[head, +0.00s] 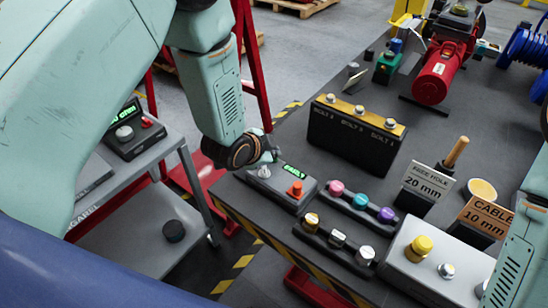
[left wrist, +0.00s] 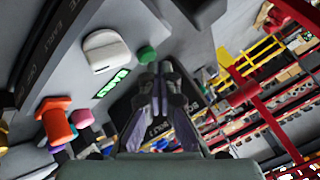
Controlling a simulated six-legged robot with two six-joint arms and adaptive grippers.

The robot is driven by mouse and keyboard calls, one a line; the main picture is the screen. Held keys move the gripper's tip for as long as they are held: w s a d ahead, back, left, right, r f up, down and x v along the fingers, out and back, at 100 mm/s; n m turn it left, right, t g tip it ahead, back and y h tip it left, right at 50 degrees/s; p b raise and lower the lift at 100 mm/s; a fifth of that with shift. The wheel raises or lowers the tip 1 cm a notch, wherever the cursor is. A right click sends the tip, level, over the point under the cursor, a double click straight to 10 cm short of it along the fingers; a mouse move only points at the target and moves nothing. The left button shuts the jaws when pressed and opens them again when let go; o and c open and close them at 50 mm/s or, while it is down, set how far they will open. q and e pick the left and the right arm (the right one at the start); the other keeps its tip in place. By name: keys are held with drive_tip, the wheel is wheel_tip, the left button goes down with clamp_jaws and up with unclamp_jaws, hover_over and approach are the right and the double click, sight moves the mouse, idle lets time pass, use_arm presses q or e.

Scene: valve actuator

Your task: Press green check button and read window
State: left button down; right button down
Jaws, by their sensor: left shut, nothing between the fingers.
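A dark control box (head: 283,194) stands at the near left of the dark table. It has a lit green window (head: 294,171), a pale knob (head: 264,171) and an orange knob (head: 296,189). My left gripper (head: 268,156) is shut and empty, over the box's far left end. The left wrist view shows the green button (left wrist: 147,55) just beyond my fingertips, the window (left wrist: 111,83), the pale knob (left wrist: 105,50) and the orange knob (left wrist: 56,118). I cannot tell if the fingertips touch the button. The window's characters are too small to read. My right gripper is out of view.
A strip with pink, teal and purple knobs (head: 361,201) lies right of the box. A black bolt holder (head: 355,137) stands behind it. A similar display box (head: 131,128) sits on the grey cart at left. A red motor (head: 438,72) is at the back.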

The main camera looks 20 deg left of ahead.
use_arm(q)
drive_tip(key=shift+f+b, duration=0.4)
drive_tip(key=shift+f, duration=0.1)
idle(0.6)
idle(0.3)
drive_tip(key=shift+r+p, duration=0.8)
drive_tip(key=shift+r, duration=0.15)
wheel_tip(320, 180, up, 5)
drive_tip(key=p, duration=0.4)
drive_tip(key=shift+r, duration=0.1)
drive_tip(key=shift+f, duration=0.2)
idle(0.4)
